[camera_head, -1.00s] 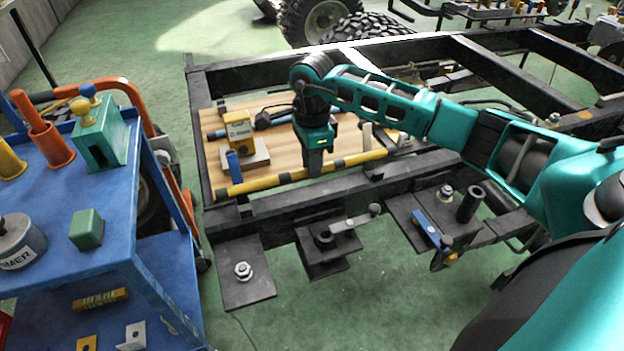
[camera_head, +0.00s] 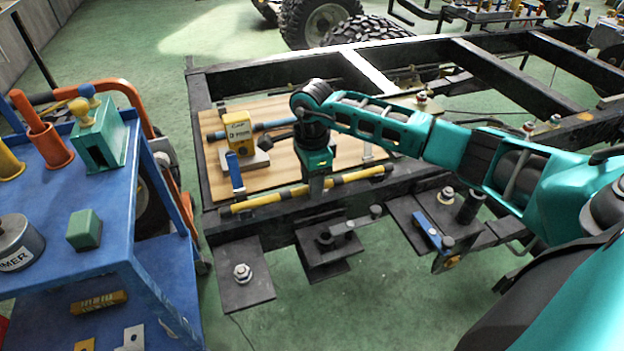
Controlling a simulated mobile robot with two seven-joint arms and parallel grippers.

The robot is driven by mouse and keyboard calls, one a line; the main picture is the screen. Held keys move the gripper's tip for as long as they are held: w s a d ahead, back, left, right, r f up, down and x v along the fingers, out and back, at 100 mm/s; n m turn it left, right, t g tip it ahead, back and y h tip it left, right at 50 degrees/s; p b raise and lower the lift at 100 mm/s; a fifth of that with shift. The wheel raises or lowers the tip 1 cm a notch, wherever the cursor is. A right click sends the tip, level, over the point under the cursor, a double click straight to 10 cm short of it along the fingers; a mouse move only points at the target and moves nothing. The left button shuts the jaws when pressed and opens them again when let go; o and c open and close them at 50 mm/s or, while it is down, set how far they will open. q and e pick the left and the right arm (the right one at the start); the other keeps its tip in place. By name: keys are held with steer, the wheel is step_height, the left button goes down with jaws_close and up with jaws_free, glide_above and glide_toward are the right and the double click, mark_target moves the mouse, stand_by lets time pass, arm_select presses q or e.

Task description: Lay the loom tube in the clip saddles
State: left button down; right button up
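The loom tube (camera_head: 352,178) is a long yellow tube with black bands. It lies lengthwise along the front black rail of the chassis frame. My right gripper (camera_head: 316,190) comes down from above and is shut on the tube near its middle. Its fingertips are partly hidden at the tube. The clip saddles are small dark shapes on the rail, largely covered by the tube and hard to tell from the black steel. I cannot tell whether the tube is seated in them or just above. My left gripper is not in view.
Behind the tube, a wooden board (camera_head: 279,147) carries a yellow box (camera_head: 238,131) and a blue-handled tool (camera_head: 235,172). A blue cart (camera_head: 122,223) stands at the left. Black bracket plates (camera_head: 240,287) project from the rail's front.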

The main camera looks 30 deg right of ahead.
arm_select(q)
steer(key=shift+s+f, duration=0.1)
arm_select(e)
steer(key=shift+o, duration=0.3)
steer(key=shift+r, duration=0.55)
arm_select(q)
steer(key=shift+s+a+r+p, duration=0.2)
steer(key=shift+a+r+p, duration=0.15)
steer(key=shift+p, duration=0.5)
arm_select(e)
step_height(320, 180, up, 11)
steer(key=shift+r, duration=0.15)
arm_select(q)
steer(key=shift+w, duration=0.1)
